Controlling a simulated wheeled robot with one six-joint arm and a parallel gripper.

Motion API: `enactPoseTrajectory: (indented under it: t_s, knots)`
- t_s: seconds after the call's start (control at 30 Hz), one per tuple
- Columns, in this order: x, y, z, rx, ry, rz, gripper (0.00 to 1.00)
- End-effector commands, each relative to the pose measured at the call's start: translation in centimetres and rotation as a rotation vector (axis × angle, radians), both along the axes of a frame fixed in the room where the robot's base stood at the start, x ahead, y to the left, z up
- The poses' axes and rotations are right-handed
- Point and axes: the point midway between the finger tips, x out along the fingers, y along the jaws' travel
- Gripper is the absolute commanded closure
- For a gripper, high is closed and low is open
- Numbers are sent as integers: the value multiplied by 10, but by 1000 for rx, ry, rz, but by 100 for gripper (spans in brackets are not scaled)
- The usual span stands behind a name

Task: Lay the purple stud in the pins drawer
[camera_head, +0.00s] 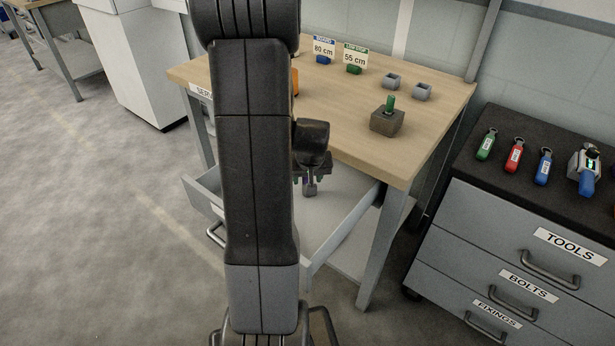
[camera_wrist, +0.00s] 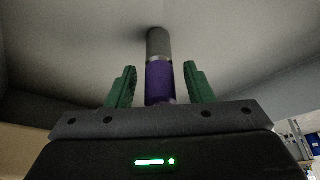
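The purple stud (camera_wrist: 160,82) has a purple body and a grey end. In the wrist view it stands between my gripper's green fingers (camera_wrist: 160,88), with a visible gap on each side. Its grey end points at the pale drawer floor, with a dark shadow at the tip. In the head view my gripper (camera_head: 311,178) is low inside an open drawer (camera_head: 340,232) under the workbench, and the stud's grey end (camera_head: 310,188) shows below the fingers. My arm hides much of the drawer. No pins label shows.
The wooden workbench (camera_head: 345,100) carries a dark block with a green stud (camera_head: 388,118), two grey cups and signs. A cabinet (camera_head: 510,235) labelled TOOLS, BOLTS and FIXINGS stands at the right, with tagged items on top. Open floor lies at the left.

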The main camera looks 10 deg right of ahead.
Motion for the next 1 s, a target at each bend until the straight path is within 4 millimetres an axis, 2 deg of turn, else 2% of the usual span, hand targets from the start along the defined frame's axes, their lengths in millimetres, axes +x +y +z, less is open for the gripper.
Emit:
enactPoseTrajectory:
  t_s: [0.27,0.7,1.0]
  knots:
    - [-1,0,9,0,-2,0,53]
    - [-30,4,80,0,-4,0,53]
    - [-44,5,110,0,-1,0,53]
